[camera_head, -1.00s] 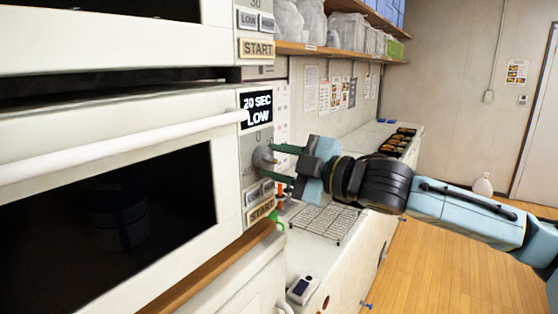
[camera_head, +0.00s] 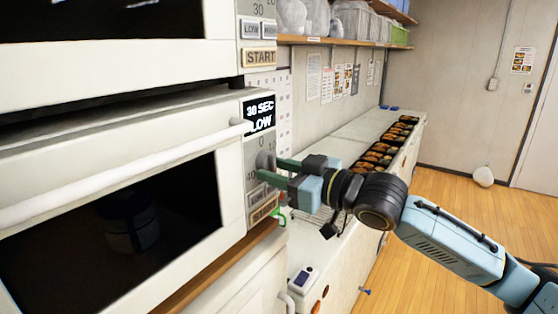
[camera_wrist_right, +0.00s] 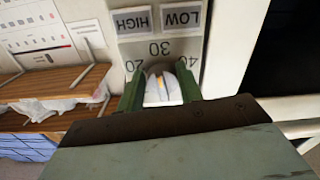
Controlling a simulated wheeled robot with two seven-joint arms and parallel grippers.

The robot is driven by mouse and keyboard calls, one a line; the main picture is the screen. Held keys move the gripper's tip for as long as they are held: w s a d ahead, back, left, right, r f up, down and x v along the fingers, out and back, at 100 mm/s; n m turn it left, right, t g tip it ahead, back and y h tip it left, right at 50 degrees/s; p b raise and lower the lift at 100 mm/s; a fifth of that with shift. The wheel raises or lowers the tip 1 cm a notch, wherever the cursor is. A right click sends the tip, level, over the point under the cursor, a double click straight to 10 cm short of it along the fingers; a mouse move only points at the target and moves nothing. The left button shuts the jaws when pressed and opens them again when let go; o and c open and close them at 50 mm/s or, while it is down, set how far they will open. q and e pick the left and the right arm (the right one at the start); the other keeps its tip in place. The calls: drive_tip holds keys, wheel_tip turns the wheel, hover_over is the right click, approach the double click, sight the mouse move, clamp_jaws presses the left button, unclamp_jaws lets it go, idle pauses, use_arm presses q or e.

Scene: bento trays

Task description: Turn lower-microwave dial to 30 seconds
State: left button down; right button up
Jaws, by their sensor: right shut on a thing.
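The lower microwave (camera_head: 120,170) fills the left of the head view, its door shut. Its display (camera_head: 259,115) reads 30 SEC LOW. The dial (camera_head: 264,160) sits below the display on the control panel, partly hidden by my right gripper (camera_head: 273,168). In the right wrist view the pale dial (camera_wrist_right: 163,85) is between the two green fingers of the gripper (camera_wrist_right: 161,92), which is shut on it; the picture is upside down, with the number 30 just beyond the dial. The LOW and HIGH buttons (camera_head: 264,191) and the START button (camera_head: 264,210) are below the dial. My left gripper is not in view.
Another microwave (camera_head: 120,40) stands above. A counter (camera_head: 345,150) with a row of black food trays (camera_head: 386,150) runs along the wall. A shelf (camera_head: 330,41) with bags hangs over it.

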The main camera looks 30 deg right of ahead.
drive_tip(key=shift+m+p, duration=0.55)
drive_tip(key=shift+m, duration=0.15)
drive_tip(key=o, duration=1)
drive_tip(key=shift+s, duration=0.1)
drive_tip(key=p+v, duration=0.3)
drive_tip(key=v, duration=1)
drive_tip(key=shift+s, duration=0.15)
